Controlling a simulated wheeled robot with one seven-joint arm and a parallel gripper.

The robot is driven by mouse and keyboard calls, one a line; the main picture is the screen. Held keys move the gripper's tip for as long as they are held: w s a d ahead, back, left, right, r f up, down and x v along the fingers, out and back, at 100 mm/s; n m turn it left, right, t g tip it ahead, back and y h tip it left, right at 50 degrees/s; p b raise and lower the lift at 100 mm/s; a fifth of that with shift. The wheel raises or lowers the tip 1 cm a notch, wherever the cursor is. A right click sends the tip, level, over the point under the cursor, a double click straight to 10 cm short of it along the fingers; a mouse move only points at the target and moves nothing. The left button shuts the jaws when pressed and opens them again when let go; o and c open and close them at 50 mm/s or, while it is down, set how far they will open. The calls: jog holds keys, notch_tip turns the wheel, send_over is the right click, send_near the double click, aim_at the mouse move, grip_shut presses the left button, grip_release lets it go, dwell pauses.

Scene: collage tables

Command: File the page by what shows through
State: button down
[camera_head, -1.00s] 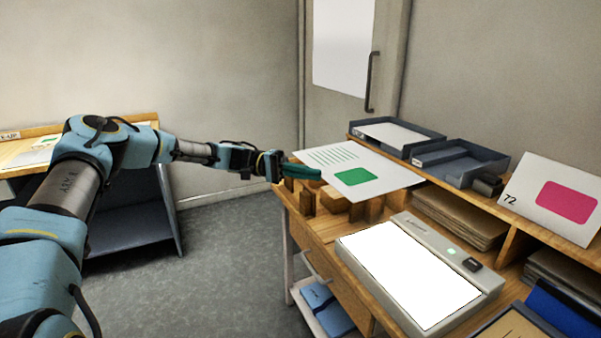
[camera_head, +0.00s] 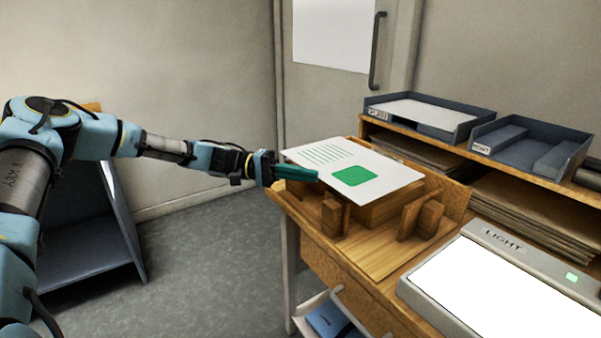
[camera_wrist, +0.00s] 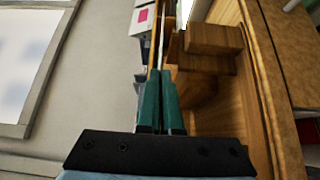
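The page (camera_head: 388,177) is a white sheet with green lines and a green rounded rectangle on its upper face. It lies roughly flat over a wooden stand with blocks (camera_head: 422,217) at the desk's left end. I cannot tell whether it touches the stand. My gripper (camera_head: 312,174) has green fingers and is shut on the page's near left edge. In the wrist view the fingers (camera_wrist: 159,105) are close together, with the sheet a thin edge-on line between them. The light panel (camera_head: 495,287), glowing white, is right of the stand. The page's underside is hidden.
Two grey trays stand on the shelf behind: the left tray (camera_head: 462,121) holds white paper, and the right tray (camera_head: 562,157) has no visible paper. Their labels are hard to read. Brown folders (camera_head: 530,215) fill the shelf below. Floor (camera_head: 215,265) is clear left of the desk.

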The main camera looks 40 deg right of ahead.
jog(key=shift+w+d+f, duration=0.1)
jog(key=shift+d, duration=0.85)
jog(key=f+b, duration=0.2)
jog(key=d+f+b, duration=0.1)
jog(key=f, duration=0.2)
jog(key=shift+b, duration=0.4)
jog(key=c, duration=1.5)
grip_release()
jog(key=shift+c, duration=0.2)
jog(key=o, duration=0.5)
jog(key=shift+o, duration=0.2)
jog(key=b+v, duration=0.1)
jog(key=v, duration=0.9)
jog(key=shift+w+a+b, duration=0.25)
jog(key=shift+b, duration=0.05)
